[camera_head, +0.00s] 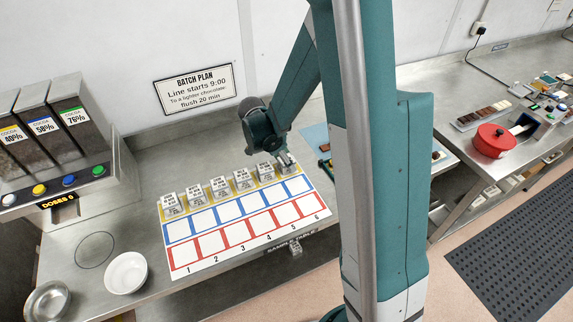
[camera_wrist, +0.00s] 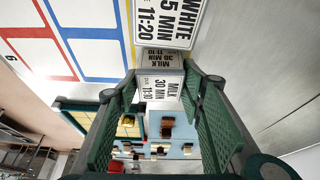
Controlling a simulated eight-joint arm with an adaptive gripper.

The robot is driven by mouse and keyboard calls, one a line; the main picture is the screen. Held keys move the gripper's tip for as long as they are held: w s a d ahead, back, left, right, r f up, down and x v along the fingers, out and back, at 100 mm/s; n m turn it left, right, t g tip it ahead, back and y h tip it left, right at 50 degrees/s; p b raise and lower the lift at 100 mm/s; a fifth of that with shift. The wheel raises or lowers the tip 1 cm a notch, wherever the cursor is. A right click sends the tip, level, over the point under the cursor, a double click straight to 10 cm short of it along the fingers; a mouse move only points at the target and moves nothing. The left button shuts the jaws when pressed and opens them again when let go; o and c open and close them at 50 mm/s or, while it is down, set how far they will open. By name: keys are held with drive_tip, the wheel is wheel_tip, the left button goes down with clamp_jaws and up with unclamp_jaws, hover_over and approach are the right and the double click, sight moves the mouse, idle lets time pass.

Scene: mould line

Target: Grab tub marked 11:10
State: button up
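The tub marked MILK 30 MIN 11:10 (camera_wrist: 160,85) is between my gripper's two green ribbed fingers (camera_wrist: 162,80) in the wrist view. Its top and one side label are readable. The fingers stand apart on either side of it; firm contact is not visible. In the head view, my gripper (camera_head: 283,153) is low over the far right end of the tub row, partly hiding the tub there (camera_head: 289,165). A tub marked WHITE 11:20 (camera_wrist: 165,22) stands beside it.
Several other tubs, including one at the left end (camera_head: 171,204), stand along the yellow row of the numbered mat (camera_head: 184,270). The blue and red squares are empty. A white bowl (camera_head: 126,273) and a metal bowl (camera_head: 46,303) stand at left, below the cocoa dispenser (camera_head: 66,180).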

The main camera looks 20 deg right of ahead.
drive_tip(key=c, duration=0.5)
drive_tip(key=shift+o, duration=0.2)
drive_tip(key=shift+r+p, duration=0.3)
drive_tip(key=shift+r, duration=4.7)
wheel_tip(320, 180, up, 7)
drive_tip(key=p, duration=0.3)
